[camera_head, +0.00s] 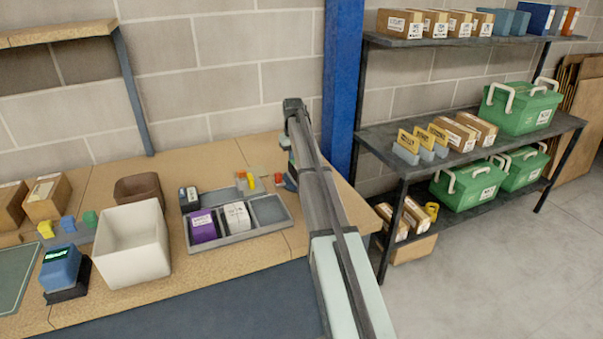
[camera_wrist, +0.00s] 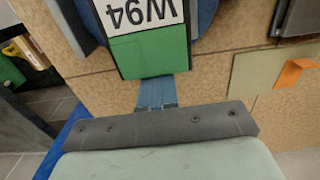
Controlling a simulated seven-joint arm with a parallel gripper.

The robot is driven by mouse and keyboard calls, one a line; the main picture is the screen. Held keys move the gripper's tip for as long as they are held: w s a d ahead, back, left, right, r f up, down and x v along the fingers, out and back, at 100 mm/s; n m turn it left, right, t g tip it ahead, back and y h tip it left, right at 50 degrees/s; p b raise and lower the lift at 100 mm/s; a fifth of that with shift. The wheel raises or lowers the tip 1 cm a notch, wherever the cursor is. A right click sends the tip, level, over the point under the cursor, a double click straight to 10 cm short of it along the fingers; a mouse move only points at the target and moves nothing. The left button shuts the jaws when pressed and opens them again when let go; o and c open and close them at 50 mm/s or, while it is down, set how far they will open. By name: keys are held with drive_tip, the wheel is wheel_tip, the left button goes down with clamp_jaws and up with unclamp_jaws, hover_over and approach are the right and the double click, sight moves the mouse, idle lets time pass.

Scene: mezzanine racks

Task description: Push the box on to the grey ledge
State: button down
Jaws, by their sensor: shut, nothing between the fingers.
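In the wrist view a box (camera_wrist: 148,50) shows a white label reading W94, upside down, above a green band. My gripper (camera_wrist: 156,82) is shut, with its blue fingertips at the lower edge of the green band. I cannot tell whether they touch it. A grey strip (camera_wrist: 70,22) lies to the left of the box and may be part of the grey ledge. Darker blue surfaces flank the box. In the head view my arm hides the box, and my fingertips are not clear there.
A grey compartment tray (camera_head: 238,238) holds a purple box (camera_head: 202,225) and a white box (camera_head: 237,217); its right compartment is empty. A white bin (camera_head: 133,243) stands left of it. A blue post (camera_head: 342,85) and a shelf rack (camera_head: 385,140) are at the right.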

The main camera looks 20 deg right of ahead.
drive_tip(key=shift+s, duration=0.1)
drive_tip(key=shift+s, duration=0.5)
drive_tip(key=shift+s, duration=0.2)
drive_tip(key=shift+s, duration=0.25)
drive_tip(key=shift+s+f, duration=0.1)
drive_tip(key=shift+s, duration=0.05)
idle(0.6)
drive_tip(key=shift+w, duration=0.35)
idle(0.3)
drive_tip(key=shift+w+r, duration=0.1)
drive_tip(key=shift+r, duration=0.4)
wheel_tip(320, 180, up, 8)
drive_tip(key=shift+r, duration=0.15)
idle(0.8)
